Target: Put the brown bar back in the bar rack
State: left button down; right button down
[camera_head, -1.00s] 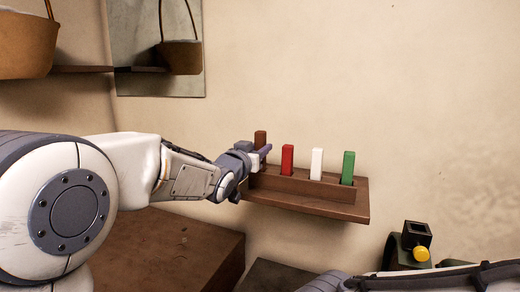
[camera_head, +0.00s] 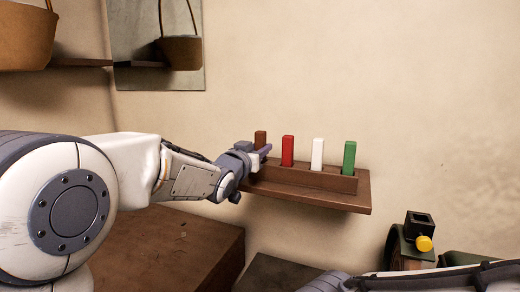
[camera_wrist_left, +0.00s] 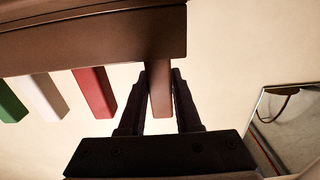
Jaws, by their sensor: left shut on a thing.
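My left gripper (camera_head: 263,153) is shut on the brown bar (camera_head: 260,138), at the left end of the bar rack (camera_head: 318,197). The brown bar stands upright, in line with the other bars. In the left wrist view, the brown bar (camera_wrist_left: 160,95) is between both fingers (camera_wrist_left: 158,100). Its far end meets the edge of the rack (camera_wrist_left: 90,38). The rack wall hides that end, so I cannot tell how deep it sits. My right gripper is out of view.
Red (camera_head: 288,151), white (camera_head: 318,152) and green (camera_head: 349,156) bars stand in the rack, right of the brown one. A dark fixture with a yellow knob (camera_head: 424,243) is at lower right. A brown surface (camera_head: 175,245) lies below my left arm.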

pick_arm(q)
jog(key=shift+f, duration=0.15)
jog(key=c, duration=0.5)
grip_release()
jog(key=shift+s+a+b, duration=0.25)
jog(key=shift+s+b, duration=0.1)
jog(key=shift+s, duration=0.15)
jog(key=b+v, duration=0.2)
jog(key=v, duration=0.7)
jog(key=shift+s+a+b, duration=0.1)
jog(key=shift+s+b, duration=0.1)
jog(key=shift+b, duration=0.15)
jog(key=shift+f, duration=0.1)
